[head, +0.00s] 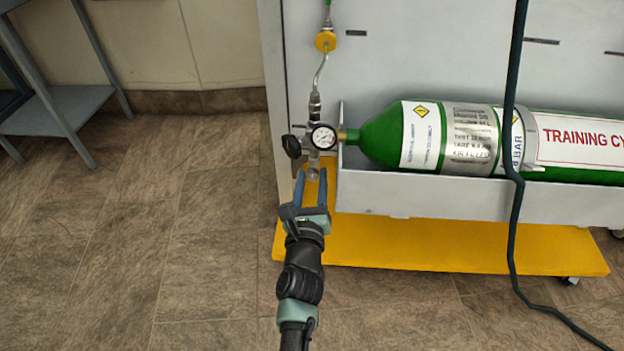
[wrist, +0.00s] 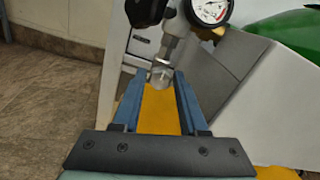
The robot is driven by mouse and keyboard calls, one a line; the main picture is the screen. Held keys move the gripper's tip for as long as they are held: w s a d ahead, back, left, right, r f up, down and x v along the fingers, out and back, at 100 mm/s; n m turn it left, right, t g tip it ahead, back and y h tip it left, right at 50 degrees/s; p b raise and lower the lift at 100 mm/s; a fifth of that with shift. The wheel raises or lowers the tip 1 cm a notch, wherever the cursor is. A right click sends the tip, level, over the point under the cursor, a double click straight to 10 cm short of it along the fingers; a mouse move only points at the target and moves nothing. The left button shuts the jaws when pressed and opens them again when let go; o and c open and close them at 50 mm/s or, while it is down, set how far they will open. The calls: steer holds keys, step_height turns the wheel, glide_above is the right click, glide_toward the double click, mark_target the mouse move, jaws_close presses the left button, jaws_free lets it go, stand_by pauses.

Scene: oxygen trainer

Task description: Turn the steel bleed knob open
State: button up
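The steel bleed knob (head: 313,173) is a small bright metal cylinder at the lower end of the valve assembly, below the round pressure gauge (head: 322,137).
A black handwheel (head: 291,146) sits left of the gauge. A green cylinder (head: 381,138) lies in a grey cradle (head: 400,194) to the right, above a yellow base (head: 450,245). A dark cable (head: 515,215) hangs at the right.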

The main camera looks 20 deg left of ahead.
jaws_close()
